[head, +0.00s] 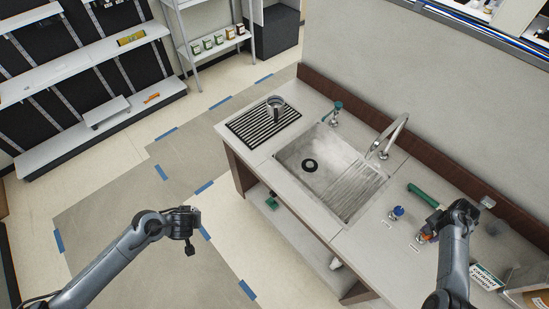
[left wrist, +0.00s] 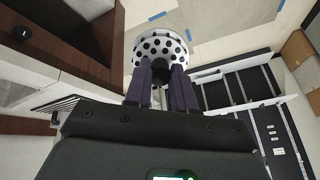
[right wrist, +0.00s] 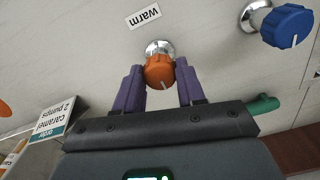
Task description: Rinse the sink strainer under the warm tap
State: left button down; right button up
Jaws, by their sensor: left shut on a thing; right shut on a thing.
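The sink strainer, pale with dark round holes, shows in the left wrist view (left wrist: 162,44). My left gripper (left wrist: 160,75) is shut on it; in the head view this gripper (head: 188,246) hangs over the floor, left of the counter, away from the sink. The strainer is hard to make out in the head view. My right gripper (right wrist: 160,80) is shut on the orange knob (right wrist: 159,72), beside the "warm" label (right wrist: 144,16). The curved tap (head: 393,132) stands over the steel sink (head: 337,147). No water is visible from it. A dark round drain (head: 310,165) shows in the basin.
A blue knob (head: 397,212) stands close to the orange one, and a green-handled item (head: 422,195) lies behind them. A black rack (head: 242,127) with a metal jug (head: 275,104) is left of the sink. A caramel sign (head: 487,277) stands at right.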

jog(key=o, duration=1.1)
jog(key=shift+c, duration=0.2)
pick_arm(q)
jog(key=shift+r, duration=0.15)
pick_arm(e)
jog(key=shift+r, duration=0.55)
pick_arm(q)
jog(key=shift+r+p, duration=0.15)
jog(key=shift+p, duration=0.15)
pick_arm(e)
notch_tip(320, 180, up, 11)
jog(key=shift+f, duration=0.15)
